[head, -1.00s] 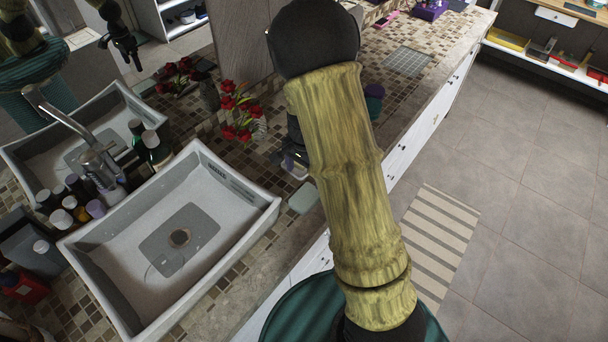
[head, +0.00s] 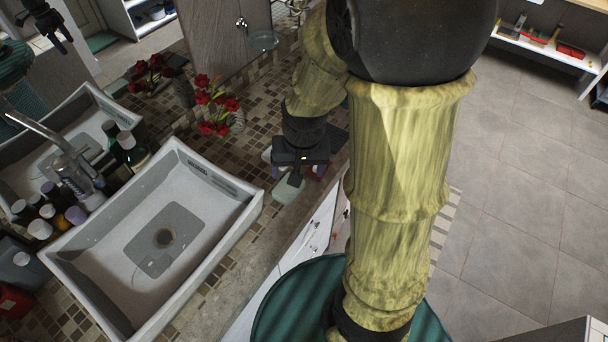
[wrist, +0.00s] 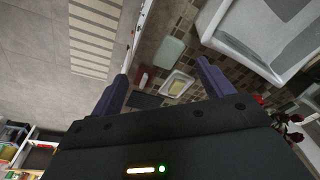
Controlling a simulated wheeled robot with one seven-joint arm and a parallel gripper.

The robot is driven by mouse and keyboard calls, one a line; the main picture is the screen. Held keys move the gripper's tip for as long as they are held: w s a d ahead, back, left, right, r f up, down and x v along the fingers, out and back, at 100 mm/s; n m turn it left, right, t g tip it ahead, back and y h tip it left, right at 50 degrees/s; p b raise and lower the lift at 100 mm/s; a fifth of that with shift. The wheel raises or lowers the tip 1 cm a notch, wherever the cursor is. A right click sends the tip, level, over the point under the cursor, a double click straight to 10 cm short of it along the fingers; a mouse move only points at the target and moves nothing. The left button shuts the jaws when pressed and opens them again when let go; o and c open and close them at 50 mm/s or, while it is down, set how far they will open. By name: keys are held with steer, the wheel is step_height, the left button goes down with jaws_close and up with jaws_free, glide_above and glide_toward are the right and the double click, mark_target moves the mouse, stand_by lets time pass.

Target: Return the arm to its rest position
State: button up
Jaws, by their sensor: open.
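My gripper (wrist: 161,72) is open in the wrist view, its two dark fingers apart with nothing held between them. It points down at the mosaic counter (wrist: 180,48). In the head view my gripper (head: 297,172) hangs over the counter's front edge, right of the sink, and its fingers are mostly hidden by its own body. My arm (head: 398,150) rises large across the middle right of the head view and hides part of the counter behind it.
A white sink (head: 165,235) with a faucet (head: 60,150) stands on the left. Red flowers (head: 215,105) stand behind my gripper. A soap dish (wrist: 178,84) and a pale green item (wrist: 169,50) lie on the counter below it. The tiled floor (head: 520,180) at right is open.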

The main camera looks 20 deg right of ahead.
steer(key=s+n, duration=0.1)
steer(key=s+r+n, duration=0.2)
steer(key=s, duration=0.1)
steer(key=shift+t, duration=0.4)
steer(key=shift+f, duration=0.1)
stand_by(0.8)
